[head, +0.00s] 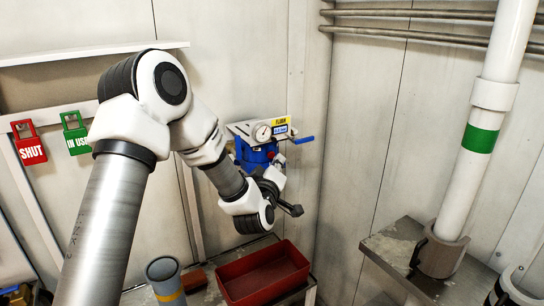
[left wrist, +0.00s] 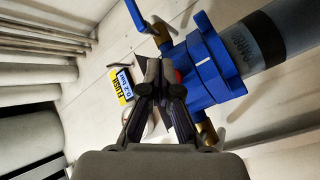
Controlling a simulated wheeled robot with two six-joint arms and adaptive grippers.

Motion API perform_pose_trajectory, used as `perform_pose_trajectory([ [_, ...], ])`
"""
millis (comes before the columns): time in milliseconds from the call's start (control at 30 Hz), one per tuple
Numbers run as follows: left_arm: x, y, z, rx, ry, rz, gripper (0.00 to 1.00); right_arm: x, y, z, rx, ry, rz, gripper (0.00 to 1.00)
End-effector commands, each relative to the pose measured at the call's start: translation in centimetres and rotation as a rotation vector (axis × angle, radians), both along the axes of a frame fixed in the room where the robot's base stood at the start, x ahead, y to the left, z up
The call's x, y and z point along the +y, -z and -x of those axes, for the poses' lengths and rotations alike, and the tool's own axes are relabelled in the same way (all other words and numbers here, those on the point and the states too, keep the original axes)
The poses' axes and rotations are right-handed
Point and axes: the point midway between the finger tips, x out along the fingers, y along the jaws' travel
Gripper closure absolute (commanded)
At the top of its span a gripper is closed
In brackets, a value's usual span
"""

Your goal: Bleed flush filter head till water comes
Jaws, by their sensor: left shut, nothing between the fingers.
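The blue filter head (head: 256,154) is on the wall under a round gauge (head: 262,132) and a yellow and blue FLUSH label (head: 281,124). A blue lever (head: 304,140) sticks out on its right. In the left wrist view the blue head (left wrist: 205,65) shows large, with brass fittings and the FLUSH label (left wrist: 123,84). A small red part shows partly behind my fingers. My left gripper (head: 294,209) is shut and empty, in front of and below the head in the head view. Its fingertips (left wrist: 157,66) overlap the head's edge; contact cannot be told. No water is visible.
A red tray (head: 240,299) stands on the bench below, beside a grey cylinder (head: 165,275). SHUT (head: 29,143) and IN USE (head: 75,132) tags hang at left. A white pipe with a green band (head: 479,139) rises from a ledge at right.

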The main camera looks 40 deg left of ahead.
Motion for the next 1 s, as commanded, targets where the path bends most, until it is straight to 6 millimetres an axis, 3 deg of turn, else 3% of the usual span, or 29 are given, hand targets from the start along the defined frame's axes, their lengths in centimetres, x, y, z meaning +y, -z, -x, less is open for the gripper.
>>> perform_pose_trajectory([
  [1000, 0.91, -0.05, -0.35, 0.000, 0.000, 0.000, 1.00, 0.00, 0.08, 0.00, 0.000, 0.000, 0.000, 0.60],
])
